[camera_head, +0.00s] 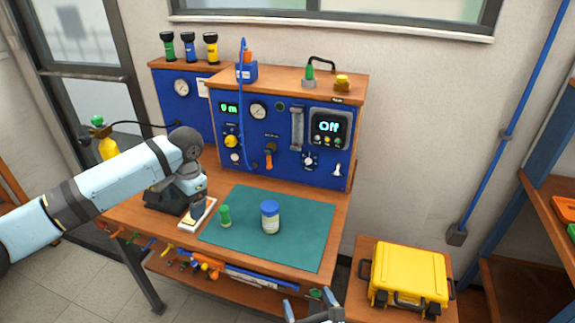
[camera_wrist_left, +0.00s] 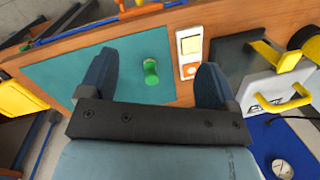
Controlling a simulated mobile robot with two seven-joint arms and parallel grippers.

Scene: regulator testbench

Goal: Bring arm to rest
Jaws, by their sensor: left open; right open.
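My left gripper (camera_head: 199,209) hangs at the left end of the bench, beside the green mat (camera_head: 305,240). In the left wrist view my left gripper (camera_wrist_left: 155,78) is open, with its dark blue fingers wide apart and nothing held. A small green object (camera_head: 225,215) stands on the mat; it also shows between the fingers in the left wrist view (camera_wrist_left: 151,71), apart from them. My right gripper (camera_head: 314,307) is at the bottom edge, in front of the bench, open and partly cut off. A jar with a blue lid (camera_head: 270,217) stands upright on the mat.
A blue test panel (camera_head: 285,135) with gauges and an "Off" display stands at the back of the bench. A white meter (camera_head: 197,214) lies beside the mat at the left gripper. A yellow case (camera_head: 408,272) sits on a side table at right. Tools hang along the bench front.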

